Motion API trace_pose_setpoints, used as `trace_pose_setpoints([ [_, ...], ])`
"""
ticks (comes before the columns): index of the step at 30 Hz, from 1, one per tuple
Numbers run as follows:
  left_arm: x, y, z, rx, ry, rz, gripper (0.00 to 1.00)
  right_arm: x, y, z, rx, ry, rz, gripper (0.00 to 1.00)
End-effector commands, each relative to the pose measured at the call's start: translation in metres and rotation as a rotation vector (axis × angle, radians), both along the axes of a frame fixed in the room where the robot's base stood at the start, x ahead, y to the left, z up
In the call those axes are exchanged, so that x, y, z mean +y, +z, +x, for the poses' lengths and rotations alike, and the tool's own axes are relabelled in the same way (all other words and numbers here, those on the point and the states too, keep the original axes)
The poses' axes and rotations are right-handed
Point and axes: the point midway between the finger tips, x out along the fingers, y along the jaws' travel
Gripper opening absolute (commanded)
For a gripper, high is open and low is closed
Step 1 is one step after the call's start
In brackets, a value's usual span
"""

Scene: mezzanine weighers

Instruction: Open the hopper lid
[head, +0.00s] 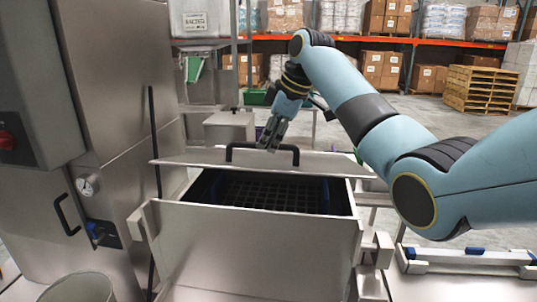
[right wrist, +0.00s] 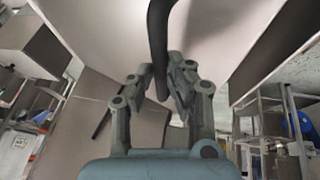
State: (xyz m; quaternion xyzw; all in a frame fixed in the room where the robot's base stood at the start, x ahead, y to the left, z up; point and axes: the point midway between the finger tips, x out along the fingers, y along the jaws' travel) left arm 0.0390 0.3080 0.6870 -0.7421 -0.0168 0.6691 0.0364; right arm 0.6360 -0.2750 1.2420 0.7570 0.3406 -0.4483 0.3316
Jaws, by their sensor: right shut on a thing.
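The steel hopper (head: 250,245) stands in front of me in the head view. Its lid (head: 330,163) is a thin metal panel at the back of the opening, with a black bar handle (head: 236,146). The lid is off the front of the opening, and a dark grid (head: 265,193) shows inside. My right gripper (head: 271,140) is at the handle, shut on it. In the right wrist view the black handle (right wrist: 157,40) runs between the fingers (right wrist: 160,85), with the pale panel behind. My left gripper is out of view.
A steel cabinet with a gauge (head: 88,185) and black door handle (head: 66,214) stands close on the left. A round bin (head: 80,290) is at the lower left. Shelves with boxes (head: 385,68) and stacked pallets (head: 480,90) are far back, with open floor before them.

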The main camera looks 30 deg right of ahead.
Motion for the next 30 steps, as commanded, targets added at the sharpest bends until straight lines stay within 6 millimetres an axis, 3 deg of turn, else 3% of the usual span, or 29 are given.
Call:
trace_pose_setpoints([
  [1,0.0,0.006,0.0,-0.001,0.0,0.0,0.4,-0.007,0.017,0.008,-0.009,-0.006,-0.006,0.0],
  [3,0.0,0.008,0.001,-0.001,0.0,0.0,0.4,-0.012,0.031,0.016,-0.009,-0.006,-0.006,0.0],
  [12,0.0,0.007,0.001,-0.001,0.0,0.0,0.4,-0.033,0.071,0.044,-0.004,-0.007,-0.007,0.0],
  [19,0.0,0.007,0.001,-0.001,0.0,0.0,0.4,-0.04,0.083,0.054,0.0,-0.006,-0.007,0.0],
  [30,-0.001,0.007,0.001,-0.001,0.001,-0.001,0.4,-0.042,0.083,0.055,0.003,-0.007,-0.008,0.0],
])
